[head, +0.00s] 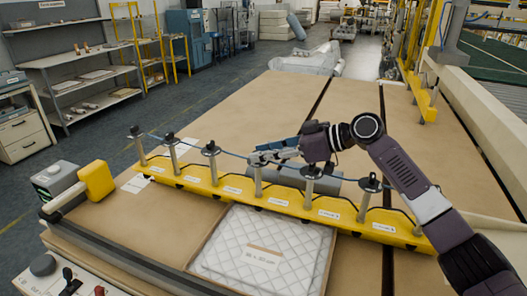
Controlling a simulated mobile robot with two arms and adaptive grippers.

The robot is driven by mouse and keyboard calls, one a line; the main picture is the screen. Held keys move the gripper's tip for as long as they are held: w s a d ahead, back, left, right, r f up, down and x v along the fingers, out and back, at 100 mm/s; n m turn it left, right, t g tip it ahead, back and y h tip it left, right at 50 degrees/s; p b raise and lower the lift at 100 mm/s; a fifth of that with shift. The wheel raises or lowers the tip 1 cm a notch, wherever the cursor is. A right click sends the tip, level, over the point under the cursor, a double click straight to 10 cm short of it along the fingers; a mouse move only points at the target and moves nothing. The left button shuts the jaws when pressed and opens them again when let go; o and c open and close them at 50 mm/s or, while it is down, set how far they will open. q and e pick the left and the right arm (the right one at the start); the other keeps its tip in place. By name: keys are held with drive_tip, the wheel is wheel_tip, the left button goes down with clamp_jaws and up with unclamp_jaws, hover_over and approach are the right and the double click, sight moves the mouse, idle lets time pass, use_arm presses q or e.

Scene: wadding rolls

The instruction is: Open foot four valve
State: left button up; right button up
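A long yellow bar (227,188) crosses the table and carries a row of several grey posts, with black valve tops on most of them and white labels along its front. The labels are too small to read surely. The fourth post from the left (258,183) stands under the fingers of my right gripper (259,157), which hide its top. I cannot tell whether the fingers touch its valve or are closed on it. The third valve (210,150) stands free to the left, and the fifth valve (312,172) stands to the right, below my wrist. My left gripper is not in view.
A white quilted pad (262,252) with a label lies in front of the bar. A thin blue hose runs along the post tops. A control panel (72,284) is front left. The brown table behind is mostly clear.

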drive_tip(key=shift+r, duration=0.15)
drive_tip(key=v, duration=1.2)
drive_tip(key=shift+f, duration=0.2)
